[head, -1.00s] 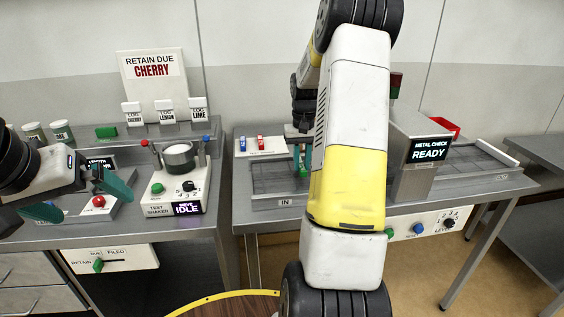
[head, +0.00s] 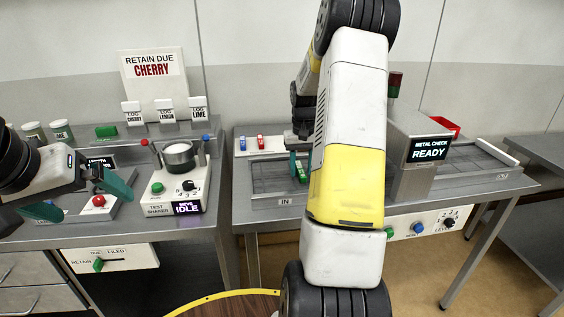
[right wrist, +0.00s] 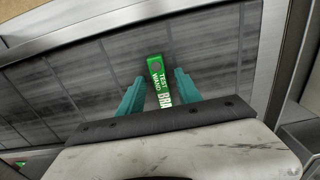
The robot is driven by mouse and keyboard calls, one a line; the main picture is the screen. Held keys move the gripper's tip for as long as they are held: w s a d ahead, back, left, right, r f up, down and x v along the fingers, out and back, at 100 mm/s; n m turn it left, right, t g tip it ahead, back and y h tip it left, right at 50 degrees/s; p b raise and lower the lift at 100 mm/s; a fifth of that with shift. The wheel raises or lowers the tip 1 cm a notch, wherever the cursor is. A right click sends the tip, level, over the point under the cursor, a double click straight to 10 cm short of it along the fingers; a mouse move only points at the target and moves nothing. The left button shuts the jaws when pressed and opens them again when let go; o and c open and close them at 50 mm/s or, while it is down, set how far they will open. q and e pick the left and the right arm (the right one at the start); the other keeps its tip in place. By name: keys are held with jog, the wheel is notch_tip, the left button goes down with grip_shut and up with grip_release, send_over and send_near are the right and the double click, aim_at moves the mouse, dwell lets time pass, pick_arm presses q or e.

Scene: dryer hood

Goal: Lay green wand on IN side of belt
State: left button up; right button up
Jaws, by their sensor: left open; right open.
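The green wand (head: 302,172), marked "TEST WAND", lies on the grey belt (head: 268,178) on the IN side of the metal checker. In the right wrist view the wand (right wrist: 158,78) sits between my right gripper's teal fingers (right wrist: 160,90), with gaps on both sides. That gripper is open; in the head view it (head: 300,163) is low over the belt, partly hidden by my arm. My left gripper (head: 98,205) is open and empty over the left bench. The IN label (head: 285,201) is on the belt's front edge.
The metal check housing (head: 412,155) reads READY; a red tray (head: 442,127) stands behind it. A white card with blue and red wands (head: 260,145) lies behind the belt. The test shaker (head: 180,180) stands on the left bench. The left part of the belt is bare.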

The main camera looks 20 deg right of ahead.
aim_at(301, 171)
notch_tip(301, 171, up, 12)
jog(key=f, duration=0.1)
jog(key=s+a+r+t, duration=0.1)
jog(key=s+a+r, duration=0.3)
jog(key=a+r, duration=0.25)
jog(key=s+a+r+n+t+y, duration=0.1)
jog(key=s+a+t, duration=0.1)
jog(key=s+a, duration=0.5)
jog(key=s+a+r+n+t+y, duration=0.1)
jog(key=s+a+n+t, duration=0.1)
jog(key=s+a, duration=0.6)
jog(key=s+t, duration=0.1)
jog(key=s, duration=0.4)
jog(key=shift+r, duration=0.3)
